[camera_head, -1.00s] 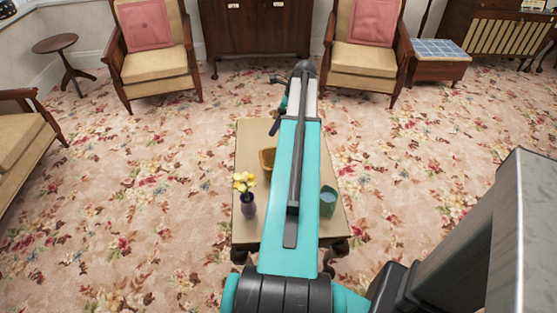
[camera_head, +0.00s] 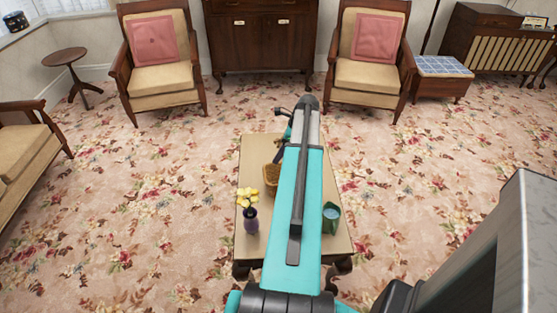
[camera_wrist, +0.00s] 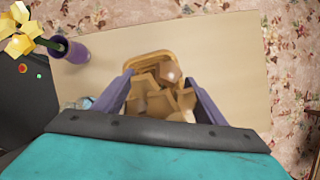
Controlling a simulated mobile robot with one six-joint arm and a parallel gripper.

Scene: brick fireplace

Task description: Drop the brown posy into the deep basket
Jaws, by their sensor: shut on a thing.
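In the wrist view my gripper (camera_wrist: 158,97) has its two purple fingers shut on the brown posy (camera_wrist: 160,103), a cluster of tan-brown pieces. The tan basket (camera_wrist: 150,58) lies directly beyond the posy in that view, and its far rim shows above it. The posy covers most of the basket's opening, so I cannot tell the height between them. In the head view the basket (camera_head: 270,181) stands on the low table, left of my arm. My gripper (camera_head: 279,152) is just behind it there, mostly hidden by the arm, and the posy cannot be made out.
A purple vase (camera_head: 251,220) with yellow flowers (camera_head: 247,198) stands on the table (camera_head: 254,150), left of the arm. Armchairs and a cabinet (camera_head: 262,50) are farther back. The carpet around the table is clear.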

